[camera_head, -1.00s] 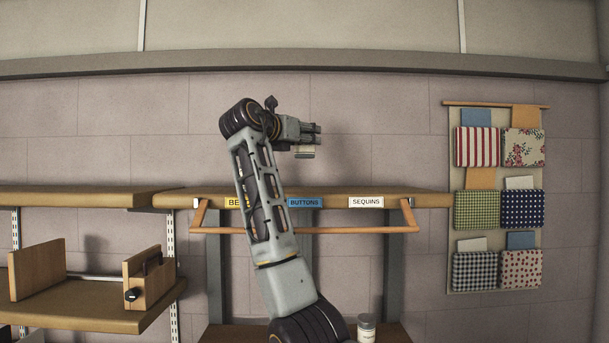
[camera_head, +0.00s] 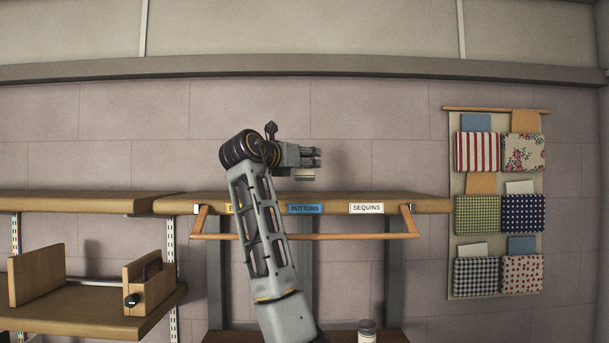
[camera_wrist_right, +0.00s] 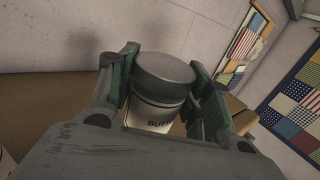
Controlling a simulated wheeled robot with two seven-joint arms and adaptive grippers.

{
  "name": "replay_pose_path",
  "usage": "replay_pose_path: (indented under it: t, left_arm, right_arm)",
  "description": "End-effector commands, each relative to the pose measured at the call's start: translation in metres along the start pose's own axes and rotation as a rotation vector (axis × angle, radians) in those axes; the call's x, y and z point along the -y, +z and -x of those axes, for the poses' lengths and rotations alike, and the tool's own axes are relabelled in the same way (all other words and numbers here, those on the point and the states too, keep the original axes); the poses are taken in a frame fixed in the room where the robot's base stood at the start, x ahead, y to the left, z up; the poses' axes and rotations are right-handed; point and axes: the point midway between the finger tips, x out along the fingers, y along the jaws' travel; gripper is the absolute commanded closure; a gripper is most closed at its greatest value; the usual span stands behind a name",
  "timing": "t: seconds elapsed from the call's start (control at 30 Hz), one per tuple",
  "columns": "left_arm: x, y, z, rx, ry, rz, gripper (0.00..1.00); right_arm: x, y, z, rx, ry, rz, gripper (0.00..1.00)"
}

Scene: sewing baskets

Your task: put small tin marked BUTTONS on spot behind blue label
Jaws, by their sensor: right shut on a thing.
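My right gripper (camera_head: 312,158) is shut on the small tin marked BUTTONS (camera_head: 304,174). In the right wrist view the tin (camera_wrist_right: 160,88) has a dark grey lid and a pale label reading "BUT", the rest hidden by the gripper. The fingers (camera_wrist_right: 165,95) press on both its sides. In the head view the tin hangs a little above the wooden shelf (camera_head: 340,196), roughly above the blue BUTTONS label (camera_head: 305,209) on the shelf's front edge. A gap shows between tin and shelf. My left gripper is out of view.
A white SEQUINS label (camera_head: 366,208) is to the right; a yellow label (camera_head: 233,209) is partly hidden by my arm. A wooden rail (camera_head: 350,236) runs below the shelf front. Another jar (camera_head: 367,332) stands on the lower shelf. The upper shelf top looks clear.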

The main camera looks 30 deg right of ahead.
Motion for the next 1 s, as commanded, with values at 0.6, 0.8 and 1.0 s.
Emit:
replay_pose_path:
  t: [0.6,0.8,1.0]
  left_arm:
    - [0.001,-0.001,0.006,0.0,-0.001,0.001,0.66]
    - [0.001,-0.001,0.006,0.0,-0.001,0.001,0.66]
    - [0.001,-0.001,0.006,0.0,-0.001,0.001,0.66]
  right_arm:
    - [0.0,-0.039,0.0,0.0,0.001,0.001,0.79]
    - [0.0,-0.041,0.0,0.001,0.0,0.0,0.79]
    - [0.0,-0.042,0.0,0.0,0.0,0.0,0.79]
